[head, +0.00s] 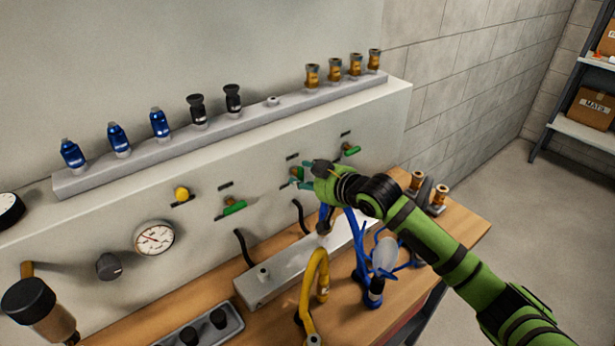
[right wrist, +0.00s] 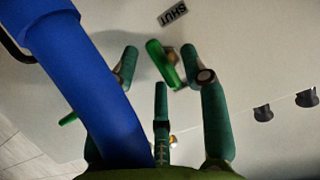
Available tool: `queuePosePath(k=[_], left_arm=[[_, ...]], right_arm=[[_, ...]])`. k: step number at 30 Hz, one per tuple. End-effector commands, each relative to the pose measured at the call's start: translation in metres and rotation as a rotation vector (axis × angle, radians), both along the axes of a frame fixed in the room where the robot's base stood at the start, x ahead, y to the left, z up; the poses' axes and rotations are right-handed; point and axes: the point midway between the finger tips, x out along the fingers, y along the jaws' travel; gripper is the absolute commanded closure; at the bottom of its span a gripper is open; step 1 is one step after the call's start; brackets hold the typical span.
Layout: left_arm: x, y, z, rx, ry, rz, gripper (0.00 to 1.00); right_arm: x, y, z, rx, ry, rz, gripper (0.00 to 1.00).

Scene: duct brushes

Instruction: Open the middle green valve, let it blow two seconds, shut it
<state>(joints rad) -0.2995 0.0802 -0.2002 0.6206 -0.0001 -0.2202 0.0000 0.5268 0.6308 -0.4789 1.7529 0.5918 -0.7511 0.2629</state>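Three green valve handles sit on the pale panel. The middle green valve (head: 296,172) is partly hidden by my right gripper (head: 306,179). In the right wrist view, its green handle (right wrist: 161,62) shows beyond and between my right gripper's fingertips (right wrist: 166,76), below a plate reading SHUT (right wrist: 173,13). The fingers are spread, with no clear contact on the handle. The left green valve (head: 234,207) and right green valve (head: 351,150) are uncovered. My left gripper is not in view.
A blue hose (right wrist: 80,75) crosses the left of the right wrist view, close to my fingers. Below the panel, the wooden bench (head: 375,318) holds a yellow hose (head: 315,275) and brass fittings (head: 439,198). A gauge (head: 154,238) and yellow knob (head: 182,194) are further left.

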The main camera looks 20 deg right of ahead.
Motion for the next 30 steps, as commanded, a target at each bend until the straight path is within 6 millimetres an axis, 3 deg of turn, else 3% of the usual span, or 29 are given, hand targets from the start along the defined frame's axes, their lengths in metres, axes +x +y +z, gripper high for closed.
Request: queuePosePath(k=[8, 21, 30], left_arm=[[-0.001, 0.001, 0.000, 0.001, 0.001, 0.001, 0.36], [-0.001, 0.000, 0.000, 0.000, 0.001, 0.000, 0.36], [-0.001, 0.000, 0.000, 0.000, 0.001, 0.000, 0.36]], right_arm=[[-0.009, -0.004, 0.004, -0.001, -0.001, 0.000, 0.55], [-0.084, -0.032, 0.036, -0.005, 0.001, 0.001, 0.55], [-0.104, -0.040, 0.046, 0.000, 0.000, 0.000, 0.55]])
